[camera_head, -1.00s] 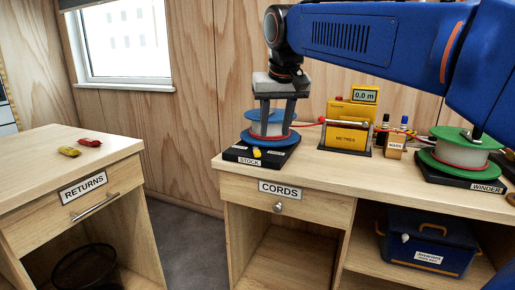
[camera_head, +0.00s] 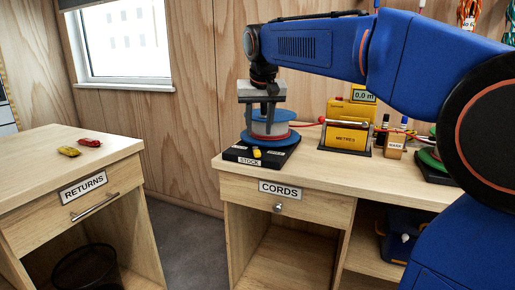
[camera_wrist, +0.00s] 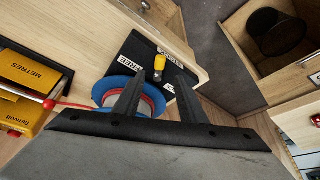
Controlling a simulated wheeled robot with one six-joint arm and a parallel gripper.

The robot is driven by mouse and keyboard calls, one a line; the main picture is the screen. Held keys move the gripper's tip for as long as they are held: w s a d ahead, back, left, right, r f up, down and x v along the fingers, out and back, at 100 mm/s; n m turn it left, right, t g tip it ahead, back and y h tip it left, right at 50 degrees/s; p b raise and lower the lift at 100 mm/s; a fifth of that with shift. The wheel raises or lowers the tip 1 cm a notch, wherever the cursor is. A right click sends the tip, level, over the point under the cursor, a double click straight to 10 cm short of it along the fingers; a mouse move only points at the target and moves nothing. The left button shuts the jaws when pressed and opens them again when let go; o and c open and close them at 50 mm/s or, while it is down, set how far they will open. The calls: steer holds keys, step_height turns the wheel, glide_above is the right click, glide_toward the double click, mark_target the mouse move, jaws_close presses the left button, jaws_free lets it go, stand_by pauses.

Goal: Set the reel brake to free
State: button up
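The stock reel has blue flanges (camera_head: 285,139) and a pale spool with red cord, and sits on a black base (camera_head: 236,154) marked STOCK. Its brake lever has a yellow knob (camera_head: 257,153) at the base's front; the knob also shows in the wrist view (camera_wrist: 159,64). A FREE label (camera_wrist: 130,68) lies to the left of the knob there, and a second label to its right is mostly hidden by a finger. My gripper (camera_head: 258,135) is open, pointing down in front of the reel, above the knob. In the wrist view its fingers (camera_wrist: 159,76) appear either side of the knob's line; contact is not visible.
A yellow METRES counter (camera_head: 345,137) stands right of the reel, with red cord running to it. A MARK block (camera_head: 396,145) and the winder's green reel, mostly behind my arm, are further right. The RETURNS desk (camera_head: 110,158) stands left across a gap.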

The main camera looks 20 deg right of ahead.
mark_target(257, 151)
steer(key=x, duration=0.9)
steer(key=shift+f, duration=0.1)
jaws_close()
